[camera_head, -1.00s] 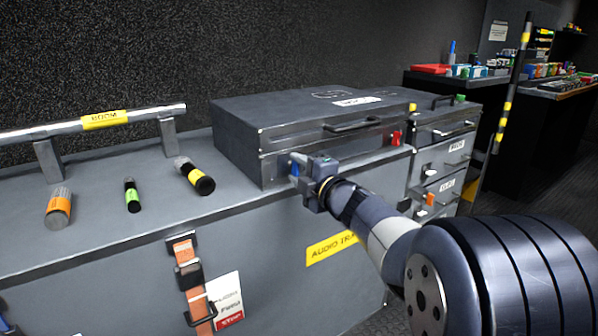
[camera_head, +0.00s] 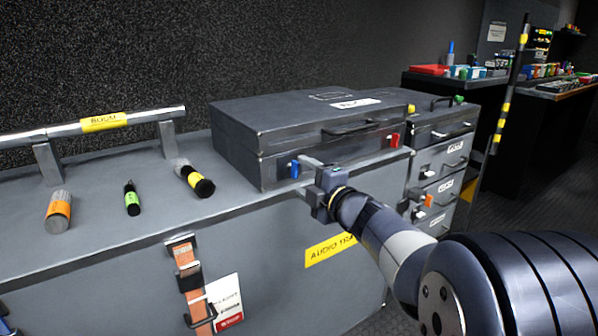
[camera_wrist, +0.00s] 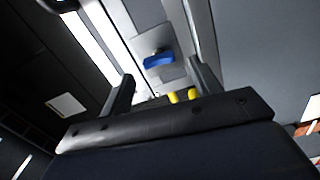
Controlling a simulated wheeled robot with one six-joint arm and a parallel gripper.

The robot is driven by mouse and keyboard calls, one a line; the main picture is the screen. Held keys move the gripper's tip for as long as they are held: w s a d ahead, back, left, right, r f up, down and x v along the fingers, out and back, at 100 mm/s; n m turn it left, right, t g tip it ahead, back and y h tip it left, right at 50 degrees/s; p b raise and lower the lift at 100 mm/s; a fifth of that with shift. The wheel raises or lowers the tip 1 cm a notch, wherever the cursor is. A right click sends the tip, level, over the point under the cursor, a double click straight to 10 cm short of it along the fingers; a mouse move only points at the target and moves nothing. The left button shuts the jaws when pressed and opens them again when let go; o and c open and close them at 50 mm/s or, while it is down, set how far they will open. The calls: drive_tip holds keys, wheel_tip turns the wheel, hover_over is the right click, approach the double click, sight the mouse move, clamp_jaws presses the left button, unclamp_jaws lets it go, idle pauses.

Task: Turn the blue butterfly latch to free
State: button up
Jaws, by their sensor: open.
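The blue butterfly latch (camera_head: 295,169) sits on the front face of the dark grey case (camera_head: 240,150), near its left end. In the head view it stands upright. In the wrist view the latch (camera_wrist: 158,60) shows as a blue bar on a pale plate, beyond my two fingers and between their lines. My gripper (camera_head: 318,168) is just right of the latch in the head view, apart from it. Its fingers are spread and empty in the wrist view (camera_wrist: 160,82).
A red latch (camera_head: 394,140) is at the right of the case front. The case lies on a grey trunk top (camera_head: 110,235) with an orange-banded, a green and a yellow-banded cylinder at left. A drawer unit (camera_head: 440,170) stands at right.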

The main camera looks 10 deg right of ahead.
sight(296, 172)
drive_tip(key=p+v, duration=0.1)
drive_tip(key=v, duration=0.6)
drive_tip(key=shift+s+p, duration=0.3)
drive_tip(key=shift+w, duration=0.15)
drive_tip(key=b+x, duration=0.3)
drive_tip(key=x, duration=0.7)
drive_tip(key=shift+f, duration=0.1)
drive_tip(key=shift+w+a, duration=0.1)
drive_tip(key=shift+w, duration=0.25)
drive_tip(key=shift+s, duration=0.15)
